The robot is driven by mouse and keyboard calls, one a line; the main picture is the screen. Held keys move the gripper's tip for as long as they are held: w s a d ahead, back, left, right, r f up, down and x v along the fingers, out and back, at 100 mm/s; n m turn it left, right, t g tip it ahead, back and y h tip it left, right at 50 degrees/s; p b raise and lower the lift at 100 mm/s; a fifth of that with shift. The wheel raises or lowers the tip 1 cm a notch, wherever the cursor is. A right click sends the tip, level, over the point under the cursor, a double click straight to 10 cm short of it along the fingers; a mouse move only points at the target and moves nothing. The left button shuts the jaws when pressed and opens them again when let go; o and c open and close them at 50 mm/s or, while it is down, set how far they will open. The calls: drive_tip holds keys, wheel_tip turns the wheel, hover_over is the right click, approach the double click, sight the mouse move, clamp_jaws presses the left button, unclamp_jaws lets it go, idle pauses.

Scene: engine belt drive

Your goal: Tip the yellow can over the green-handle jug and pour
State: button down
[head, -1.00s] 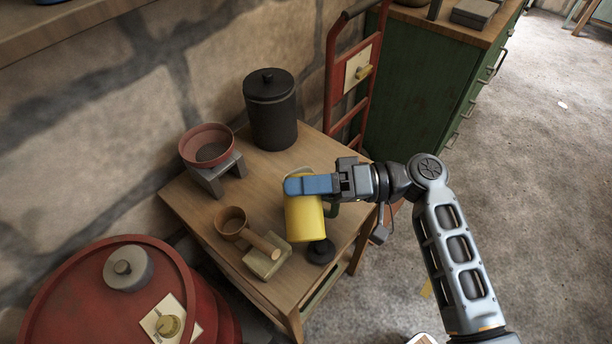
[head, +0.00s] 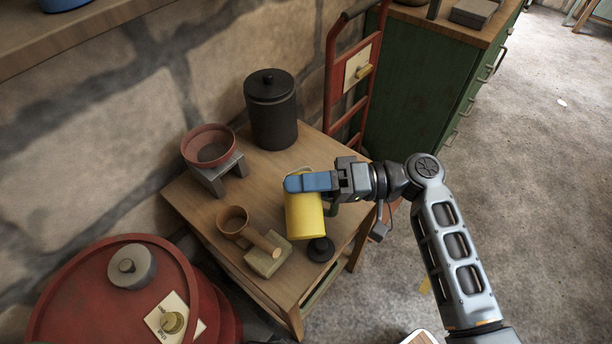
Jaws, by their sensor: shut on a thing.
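My gripper (head: 312,182) is shut on the yellow can (head: 304,215) and holds it over the right part of the small wooden table. The can looks slightly tilted, and its top is covered by the blue fingers. The body of the green-handle jug is mostly hidden behind the can and my gripper. I cannot tell whether anything flows from the can.
The wooden table (head: 205,212) also bears a black canister (head: 272,115), a red pan on a grey stand (head: 209,148), a brown cup (head: 232,220) by a block (head: 268,260), and a black knob-like piece (head: 320,250). A red drum (head: 85,270) stands at lower left.

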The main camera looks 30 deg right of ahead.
drive_tip(key=shift+r+m+p, duration=0.15)
drive_tip(key=shift+m+p, duration=0.15)
drive_tip(key=shift+p, duration=0.05)
drive_tip(key=shift+w+d+r+m+p, duration=0.1)
drive_tip(key=shift+w+d+m+p, duration=0.05)
drive_tip(key=shift+w+m+p, duration=0.3)
drive_tip(key=shift+w+d+r+m+p, duration=0.1)
drive_tip(key=shift+w+d+m+p, duration=0.1)
drive_tip(key=shift+m+p, duration=0.35)
idle(1.5)
